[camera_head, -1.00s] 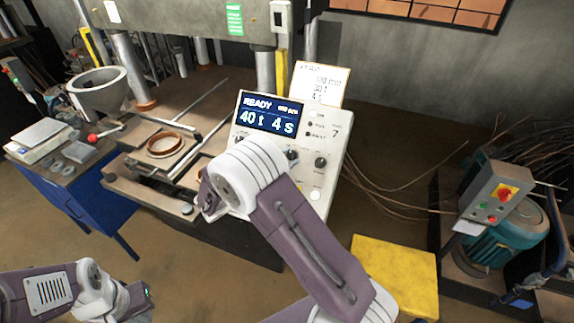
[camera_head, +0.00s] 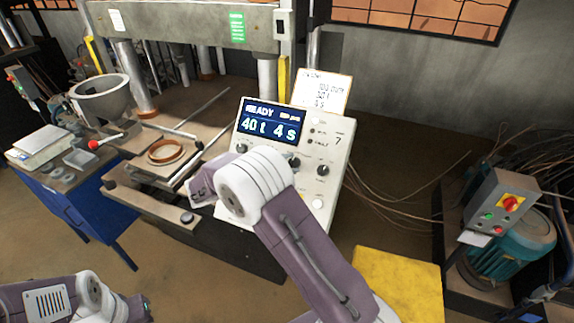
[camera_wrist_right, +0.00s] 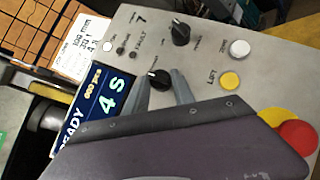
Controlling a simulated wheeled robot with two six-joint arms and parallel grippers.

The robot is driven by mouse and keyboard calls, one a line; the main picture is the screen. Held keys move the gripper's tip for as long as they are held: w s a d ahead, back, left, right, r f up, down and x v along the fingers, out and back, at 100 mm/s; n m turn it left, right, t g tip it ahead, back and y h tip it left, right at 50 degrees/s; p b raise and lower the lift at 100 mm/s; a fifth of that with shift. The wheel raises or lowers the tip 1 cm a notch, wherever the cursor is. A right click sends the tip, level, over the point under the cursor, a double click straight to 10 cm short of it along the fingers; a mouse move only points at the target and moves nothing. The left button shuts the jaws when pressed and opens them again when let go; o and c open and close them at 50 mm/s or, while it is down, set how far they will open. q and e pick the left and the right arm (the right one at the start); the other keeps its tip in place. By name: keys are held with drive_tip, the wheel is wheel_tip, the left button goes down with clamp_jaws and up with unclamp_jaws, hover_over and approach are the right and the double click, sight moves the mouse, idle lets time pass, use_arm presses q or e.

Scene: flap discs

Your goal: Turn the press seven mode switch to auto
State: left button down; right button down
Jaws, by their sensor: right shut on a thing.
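The press control panel (camera_head: 331,190), marked 7, has a screen (camera_head: 271,122) reading READY, 40 t, 4 s. A black knob (camera_head: 293,162) with a pale pointer mark sits below the screen's right end. In the right wrist view this knob (camera_wrist_right: 158,78) is between the two fingers of my right gripper (camera_wrist_right: 160,86), which is shut on it. Its label is too small to read. A second black knob (camera_wrist_right: 180,33) is beside it and free. In the head view my right wrist hides the lower left of the panel. My left gripper is out of sight.
A white button (camera_wrist_right: 239,48) and a yellow button (camera_wrist_right: 230,80) marked LIFT are close to the right gripper. A red button (camera_wrist_right: 297,136) lies near the wrist. A paper card (camera_head: 322,92) stands behind the panel. A yellow block (camera_head: 398,283) is below right.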

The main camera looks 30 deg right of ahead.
drive_tip(key=shift+f, duration=0.1)
drive_tip(key=c, duration=1.1)
unclamp_jaws()
drive_tip(key=shift+o, duration=0.2)
drive_tip(key=b+v, duration=0.2)
drive_tip(key=v, duration=0.7)
